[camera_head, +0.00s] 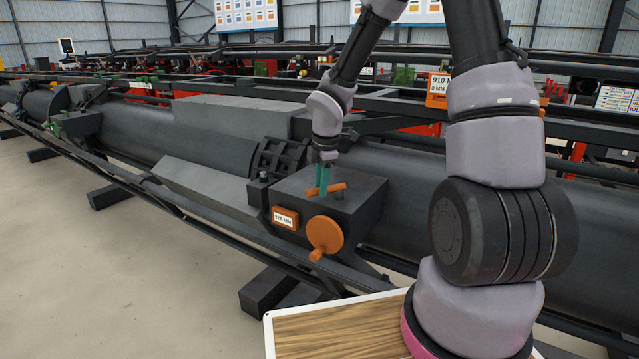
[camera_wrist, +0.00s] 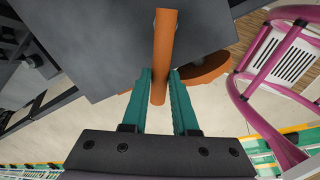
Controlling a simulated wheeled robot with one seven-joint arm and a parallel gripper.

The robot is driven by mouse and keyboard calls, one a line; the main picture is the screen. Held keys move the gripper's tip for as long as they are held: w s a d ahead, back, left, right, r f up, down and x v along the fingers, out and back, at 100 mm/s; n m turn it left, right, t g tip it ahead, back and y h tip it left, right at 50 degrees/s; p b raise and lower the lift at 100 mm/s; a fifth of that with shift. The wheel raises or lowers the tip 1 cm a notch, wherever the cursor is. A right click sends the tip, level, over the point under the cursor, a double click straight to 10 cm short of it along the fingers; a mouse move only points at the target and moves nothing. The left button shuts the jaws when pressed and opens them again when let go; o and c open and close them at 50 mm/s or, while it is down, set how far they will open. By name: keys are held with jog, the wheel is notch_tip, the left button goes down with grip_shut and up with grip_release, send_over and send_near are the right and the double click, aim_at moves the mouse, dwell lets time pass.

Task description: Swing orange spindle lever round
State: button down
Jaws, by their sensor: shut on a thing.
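The orange spindle lever (camera_head: 338,187) is a short bar on top of the dark grey box (camera_head: 360,190) of the machine. In the wrist view the lever (camera_wrist: 164,40) runs from the top centre down between my fingers. My gripper (camera_head: 323,190) reaches down from above with its two teal fingers at the lever. In the wrist view my gripper (camera_wrist: 160,75) has one finger on each side of the bar's near end, shut on it. The lever's pivot is not clearly visible.
An orange handwheel (camera_head: 325,234) sits on the box's front face, just below the lever; it also shows in the wrist view (camera_wrist: 208,68). An orange readout (camera_head: 285,218) is left of it. Dark pipes and rails run behind. A wooden-topped tray (camera_head: 330,335) is at the bottom.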

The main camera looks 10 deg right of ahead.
jog(key=s+n, duration=0.1)
jog(key=n, duration=0.2)
jog(key=shift+s+d+y, duration=0.3)
jog(key=shift+s+d, duration=0.05)
jog(key=shift+d, duration=0.05)
jog(key=shift+s+d+n+g+y, duration=0.15)
jog(key=shift+s+d+n, duration=0.15)
jog(key=shift+n, duration=0.65)
jog(key=shift+s+d+n+g+y, duration=0.2)
jog(key=shift+s+n, duration=0.1)
jog(key=shift+n, duration=0.65)
jog(key=c, duration=0.7)
grip_release()
jog(key=shift+s+d, duration=0.1)
jog(key=shift+s+d+r, duration=0.25)
jog(key=shift+r, duration=1.5)
jog(key=shift+s+d+r, duration=0.2)
jog(key=shift+d+r, duration=0.05)
jog(key=shift+r, duration=1.55)
jog(key=shift+s+d+r, duration=0.25)
jog(key=shift+r, duration=1.5)
jog(key=shift+s, duration=0.1)
